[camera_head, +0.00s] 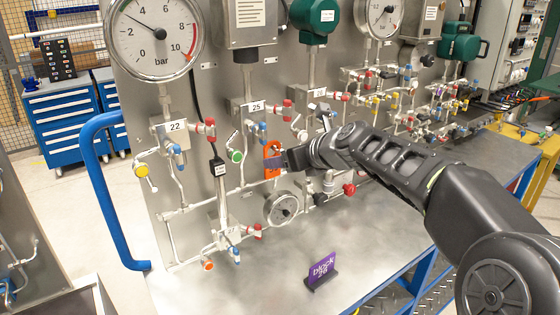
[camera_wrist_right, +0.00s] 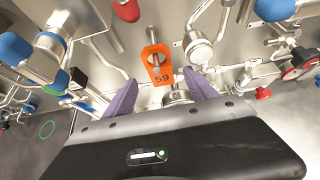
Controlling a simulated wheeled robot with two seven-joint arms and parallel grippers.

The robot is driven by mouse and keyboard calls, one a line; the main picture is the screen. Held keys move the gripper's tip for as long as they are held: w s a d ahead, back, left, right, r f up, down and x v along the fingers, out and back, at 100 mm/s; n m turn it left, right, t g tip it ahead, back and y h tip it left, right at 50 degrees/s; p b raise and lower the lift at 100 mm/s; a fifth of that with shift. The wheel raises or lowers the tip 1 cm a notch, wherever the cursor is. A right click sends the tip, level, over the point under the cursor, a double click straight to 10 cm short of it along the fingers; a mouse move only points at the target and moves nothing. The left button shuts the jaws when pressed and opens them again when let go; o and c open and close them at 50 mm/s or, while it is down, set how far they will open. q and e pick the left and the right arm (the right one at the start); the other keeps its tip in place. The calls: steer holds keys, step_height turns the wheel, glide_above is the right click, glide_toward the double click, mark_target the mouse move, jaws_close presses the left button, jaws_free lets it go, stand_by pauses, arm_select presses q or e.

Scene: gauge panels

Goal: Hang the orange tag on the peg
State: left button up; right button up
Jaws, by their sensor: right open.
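The orange tag (camera_wrist_right: 158,72), marked 59, is upright against the panel in the right wrist view. In the head view the orange tag (camera_head: 272,150) is at mid-panel, beside my right gripper (camera_head: 282,160). In the wrist view my right gripper (camera_wrist_right: 161,84) is open, with its two purple fingers on either side of the tag's lower end and gaps between them and the tag. My left gripper is not in view.
A purple sign (camera_head: 321,270) stands on the bench top (camera_head: 240,285). A blue handle (camera_head: 100,190) edges the panel's left.

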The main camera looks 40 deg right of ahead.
steer(key=v, duration=0.4)
stand_by(0.6)
